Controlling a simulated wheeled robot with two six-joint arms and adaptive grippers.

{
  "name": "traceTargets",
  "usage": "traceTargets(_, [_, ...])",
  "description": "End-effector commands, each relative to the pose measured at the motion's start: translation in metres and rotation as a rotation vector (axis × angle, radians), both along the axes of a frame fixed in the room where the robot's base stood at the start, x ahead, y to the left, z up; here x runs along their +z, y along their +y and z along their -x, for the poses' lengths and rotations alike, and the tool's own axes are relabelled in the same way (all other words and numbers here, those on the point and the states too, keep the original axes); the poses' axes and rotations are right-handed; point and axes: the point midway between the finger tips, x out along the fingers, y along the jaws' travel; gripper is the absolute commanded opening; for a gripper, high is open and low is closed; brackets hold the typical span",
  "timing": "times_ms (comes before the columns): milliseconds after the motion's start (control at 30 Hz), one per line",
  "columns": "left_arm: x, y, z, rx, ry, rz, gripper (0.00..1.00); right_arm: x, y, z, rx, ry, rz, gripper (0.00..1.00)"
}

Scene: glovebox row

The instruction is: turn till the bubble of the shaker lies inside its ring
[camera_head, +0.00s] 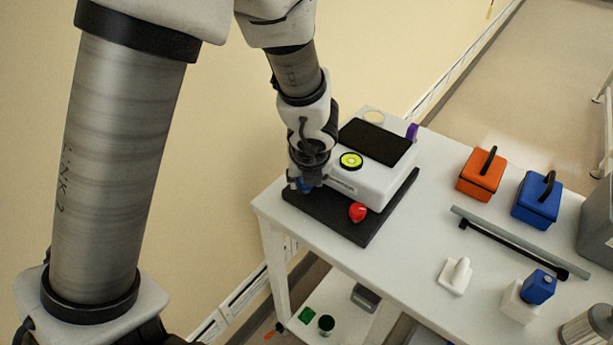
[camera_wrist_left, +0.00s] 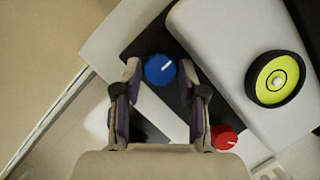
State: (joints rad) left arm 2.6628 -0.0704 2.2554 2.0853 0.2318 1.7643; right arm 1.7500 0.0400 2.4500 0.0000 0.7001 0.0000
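The shaker (camera_head: 365,185) is a white box with a black top, standing on a dark base plate on the table. Its round yellow-green bubble level (camera_head: 351,160) also shows in the left wrist view (camera_wrist_left: 277,80). A pale spot is near the level's middle; I cannot tell whether it lies fully inside the ring. My left gripper (camera_head: 308,187) is at the shaker's near left corner. In the left wrist view its open fingers (camera_wrist_left: 159,68) stand either side of a blue knob (camera_wrist_left: 160,69) with a white mark; contact is unclear. A red knob (camera_head: 357,212) is to the right.
The white table (camera_head: 410,240) holds an orange case (camera_head: 481,176), a blue case (camera_head: 537,200), a long bar (camera_head: 520,243), a white holder (camera_head: 455,277) and a blue-topped block (camera_head: 538,287). A purple piece (camera_head: 412,132) is at the shaker's far corner. The table's front middle is clear.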

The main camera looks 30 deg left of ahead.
Motion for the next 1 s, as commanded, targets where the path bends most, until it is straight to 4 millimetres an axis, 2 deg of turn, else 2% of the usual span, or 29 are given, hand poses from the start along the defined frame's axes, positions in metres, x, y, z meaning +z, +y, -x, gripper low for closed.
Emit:
traceTargets(467, [0.007, -0.001, 0.000, 0.000, -0.004, -0.003, 0.57, 0.000, 0.000, 0.000, 0.000, 0.000, 0.000, 0.57])
traceTargets(1000, [0.069, -0.018, 0.021, 0.001, -0.004, -0.003, 0.57, 0.000, 0.000, 0.000, 0.000, 0.000, 0.000, 0.57])
